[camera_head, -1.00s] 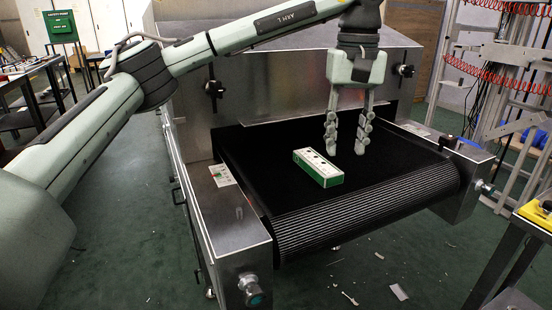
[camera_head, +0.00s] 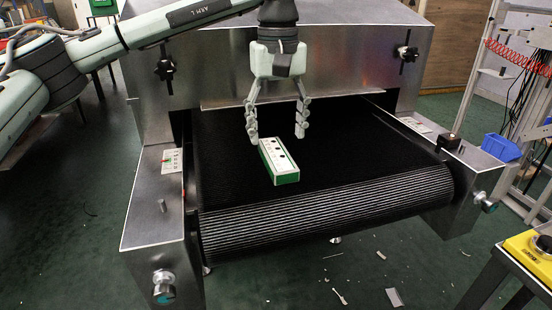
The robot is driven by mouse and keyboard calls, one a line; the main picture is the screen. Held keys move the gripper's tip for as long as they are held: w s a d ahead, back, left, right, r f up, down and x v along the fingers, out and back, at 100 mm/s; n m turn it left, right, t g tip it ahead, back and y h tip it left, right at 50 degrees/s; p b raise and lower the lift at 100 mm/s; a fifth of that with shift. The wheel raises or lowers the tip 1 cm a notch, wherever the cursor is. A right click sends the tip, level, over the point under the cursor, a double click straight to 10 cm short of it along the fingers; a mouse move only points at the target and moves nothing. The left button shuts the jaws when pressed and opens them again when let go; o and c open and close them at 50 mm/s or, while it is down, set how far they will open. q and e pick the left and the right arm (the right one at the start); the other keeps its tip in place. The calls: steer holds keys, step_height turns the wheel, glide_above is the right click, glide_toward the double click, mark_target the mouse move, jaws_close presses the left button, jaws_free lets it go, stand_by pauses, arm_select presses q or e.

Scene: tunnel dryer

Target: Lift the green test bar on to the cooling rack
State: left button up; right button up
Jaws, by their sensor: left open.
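The green test bar (camera_head: 279,161) lies on the black conveyor belt near its front roller. It has a white top with dark dots and green sides. My left gripper (camera_head: 277,138) points down over the belt, with its two fingers apart. The fingertips are just behind and to either side of the bar's far end. My right gripper is not in view. I see no cooling rack that I can tell for sure.
The steel dryer housing (camera_head: 340,50) stands behind the gripper, above the belt (camera_head: 370,160). Steel side frames flank the belt, with a knob (camera_head: 163,287) at the front left. A blue bin (camera_head: 501,147) and a table with a yellow box (camera_head: 528,247) are at the right.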

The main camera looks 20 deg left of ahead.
mark_target(276, 153)
arm_select(q)
step_height(276, 153, down, 4)
steer(key=shift+s+a+f, duration=0.1)
steer(key=shift+f, duration=0.05)
steer(key=shift+c, duration=0.6)
steer(key=c, duration=1.2)
steer(key=shift+c, duration=0.6)
